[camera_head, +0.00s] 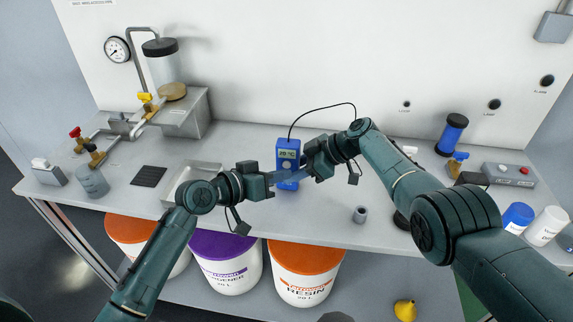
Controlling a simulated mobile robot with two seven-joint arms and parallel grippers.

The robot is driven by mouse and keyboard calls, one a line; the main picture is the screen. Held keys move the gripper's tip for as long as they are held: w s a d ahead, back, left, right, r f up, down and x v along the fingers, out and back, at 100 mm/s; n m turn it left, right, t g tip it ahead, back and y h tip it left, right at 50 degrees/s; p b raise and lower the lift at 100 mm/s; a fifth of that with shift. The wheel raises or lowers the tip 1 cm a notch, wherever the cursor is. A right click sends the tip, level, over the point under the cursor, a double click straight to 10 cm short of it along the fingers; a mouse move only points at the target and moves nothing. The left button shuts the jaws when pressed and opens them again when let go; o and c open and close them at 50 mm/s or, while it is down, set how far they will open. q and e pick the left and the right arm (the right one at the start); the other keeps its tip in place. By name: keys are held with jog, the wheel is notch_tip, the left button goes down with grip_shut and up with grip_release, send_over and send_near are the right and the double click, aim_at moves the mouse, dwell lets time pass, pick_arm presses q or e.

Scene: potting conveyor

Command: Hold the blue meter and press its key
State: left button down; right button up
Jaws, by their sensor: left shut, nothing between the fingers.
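A metal tray (186,180) and black mat (149,176) lie left. A blue cylinder (452,135) and control box (509,175) stand right. Buckets (305,285) sit below.

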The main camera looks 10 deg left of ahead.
pick_arm(q)
jog(key=shift+s, duration=2.55)
pick_arm(e)
jog(key=o, duration=0.9)
